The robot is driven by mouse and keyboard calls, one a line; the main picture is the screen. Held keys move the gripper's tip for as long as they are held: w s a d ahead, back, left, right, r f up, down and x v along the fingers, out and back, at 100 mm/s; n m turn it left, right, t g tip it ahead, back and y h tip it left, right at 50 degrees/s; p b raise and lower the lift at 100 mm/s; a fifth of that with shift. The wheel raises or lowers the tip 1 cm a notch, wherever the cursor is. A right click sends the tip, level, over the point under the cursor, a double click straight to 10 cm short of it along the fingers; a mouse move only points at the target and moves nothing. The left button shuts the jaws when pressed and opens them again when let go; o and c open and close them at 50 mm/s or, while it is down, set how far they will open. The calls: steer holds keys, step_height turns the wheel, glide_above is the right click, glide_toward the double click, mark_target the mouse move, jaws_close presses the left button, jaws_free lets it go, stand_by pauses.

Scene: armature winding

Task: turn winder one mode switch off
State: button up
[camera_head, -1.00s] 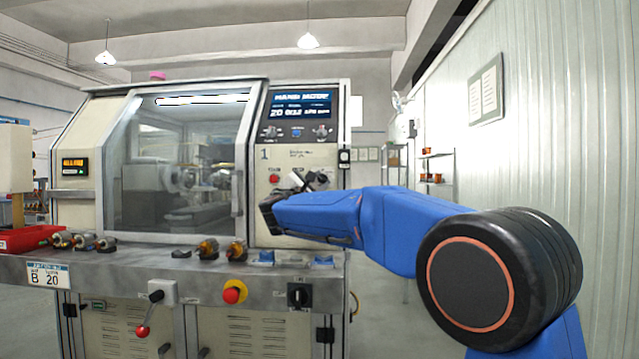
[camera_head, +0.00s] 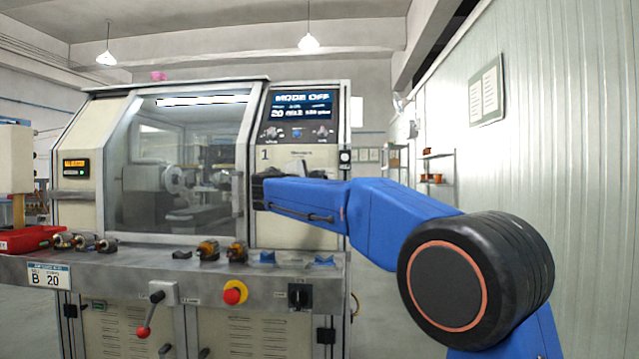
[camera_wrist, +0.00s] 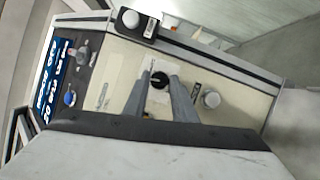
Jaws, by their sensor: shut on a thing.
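The winding machine marked 1 (camera_head: 265,154) stands ahead, and its display (camera_head: 302,104) reads MODE OFF in the head view. In the wrist view, the black round mode switch (camera_wrist: 159,80) sits on the cream panel between the two grey fingers. My gripper (camera_wrist: 158,84) is shut on this switch. In the head view my blue arm reaches in from the right and hides the switch and the gripper's tips.
Several armatures (camera_head: 207,249) lie on the ledge. A red tray (camera_head: 30,238) is at the left.

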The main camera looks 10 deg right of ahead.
steer(key=shift+m+g, duration=0.5)
steer(key=shift+m, duration=0.5)
steer(key=o, duration=1)
steer(key=shift+o, duration=0.2)
steer(key=v, duration=1.7)
steer(key=shift+s+r, duration=0.25)
steer(key=shift+s, duration=0.05)
